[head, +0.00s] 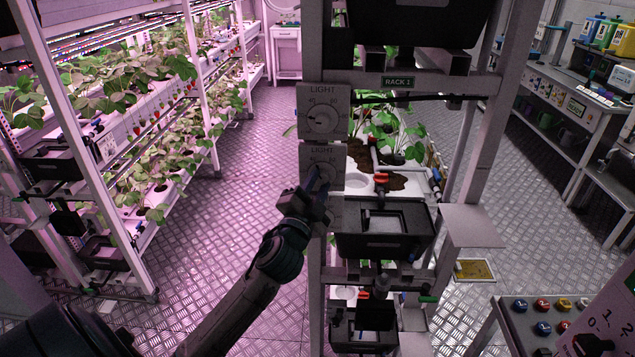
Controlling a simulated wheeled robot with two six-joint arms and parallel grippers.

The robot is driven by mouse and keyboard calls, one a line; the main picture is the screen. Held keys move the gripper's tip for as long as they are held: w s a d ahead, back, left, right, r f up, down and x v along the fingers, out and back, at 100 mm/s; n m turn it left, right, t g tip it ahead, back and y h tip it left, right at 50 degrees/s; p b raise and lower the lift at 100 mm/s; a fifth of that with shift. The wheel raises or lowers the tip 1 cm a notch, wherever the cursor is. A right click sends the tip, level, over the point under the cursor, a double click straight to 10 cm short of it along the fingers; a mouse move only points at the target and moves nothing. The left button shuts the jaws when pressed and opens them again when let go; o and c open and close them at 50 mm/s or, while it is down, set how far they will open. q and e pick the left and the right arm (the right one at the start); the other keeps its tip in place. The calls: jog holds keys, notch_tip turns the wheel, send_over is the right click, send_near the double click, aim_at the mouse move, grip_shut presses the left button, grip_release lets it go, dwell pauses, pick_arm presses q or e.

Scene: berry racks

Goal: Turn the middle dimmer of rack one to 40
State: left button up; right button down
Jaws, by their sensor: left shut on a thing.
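Rack one, marked by the green RACK 1 sign (399,82), stands in the middle of the head view. On its left post is an upper LIGHT dimmer (322,118) with a round dial. Below it is a second LIGHT dimmer (324,153), the middle one, whose knob is mostly hidden by my gripper. My left gripper (319,182) reaches up from below and is shut on that dimmer's knob. The knob's pointer and most of its scale are covered, so its setting cannot be read. My right gripper does not show.
Black trays (384,230) and plants in white troughs sit in rack one. A grey shelf plate (470,226) juts out at its right. Another plant rack (110,190) stands at left. A panel with coloured buttons (542,327) is at lower right. Floor aisles are clear.

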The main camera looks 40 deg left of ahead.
pick_arm(q)
jog(key=o, duration=0.9)
jog(key=shift+o, duration=0.5)
jog(key=shift+s+d+f+b, duration=0.1)
jog(key=shift+s+f+b, duration=0.2)
jog(key=shift+s+b, duration=0.1)
jog(key=b+v, duration=0.4)
jog(key=v, duration=0.6)
jog(key=shift+r, duration=0.15)
